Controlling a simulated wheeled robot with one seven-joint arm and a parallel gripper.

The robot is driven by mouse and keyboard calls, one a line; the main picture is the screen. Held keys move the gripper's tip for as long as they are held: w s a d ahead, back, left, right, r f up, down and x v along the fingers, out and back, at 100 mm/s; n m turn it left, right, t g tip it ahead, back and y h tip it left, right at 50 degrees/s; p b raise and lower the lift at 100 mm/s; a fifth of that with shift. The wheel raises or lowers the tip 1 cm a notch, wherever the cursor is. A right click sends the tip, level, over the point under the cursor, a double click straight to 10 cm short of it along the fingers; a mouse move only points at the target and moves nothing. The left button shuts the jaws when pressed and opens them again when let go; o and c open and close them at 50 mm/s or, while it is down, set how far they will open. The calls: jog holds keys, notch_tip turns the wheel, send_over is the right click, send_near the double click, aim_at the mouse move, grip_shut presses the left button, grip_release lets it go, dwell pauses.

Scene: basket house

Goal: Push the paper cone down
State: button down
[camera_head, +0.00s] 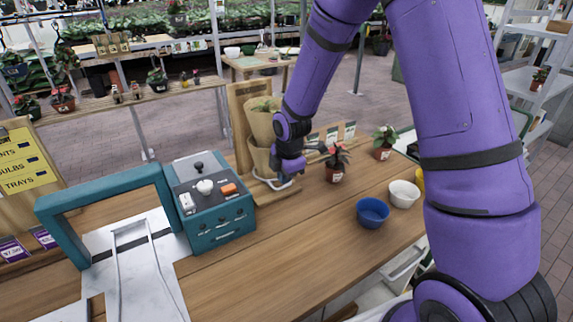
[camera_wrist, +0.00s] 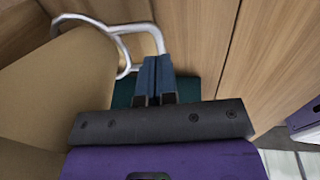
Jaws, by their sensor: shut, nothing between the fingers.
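A tan paper cone (camera_head: 263,124) holds a leafy green plant and stands in front of an upright wooden board. A second tan cone-shaped part (camera_head: 260,160) shows below it, partly behind my arm; I cannot tell if the two are joined. A bent metal wire loop (camera_head: 272,183) sits at the foot of the wooden stand. In the wrist view, a large tan paper surface (camera_wrist: 62,85) fills the left side. My gripper (camera_wrist: 153,62) is shut and empty, its fingertips near the metal loop (camera_wrist: 160,40). The paper is to their left; contact is unclear.
A teal box (camera_head: 212,210) with small items on top stands left of the stand. A blue bowl (camera_head: 372,212) and a white bowl (camera_head: 404,194) sit farther right. The front middle of the wooden counter is clear.

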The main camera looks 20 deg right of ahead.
jog(key=shift+w+f, duration=0.1)
jog(key=shift+f, duration=0.75)
jog(key=shift+f, duration=0.1)
notch_tip(320, 180, down, 4)
jog(key=shift+r, duration=0.1)
jog(key=shift+f, duration=0.25)
jog(key=shift+s, duration=0.2)
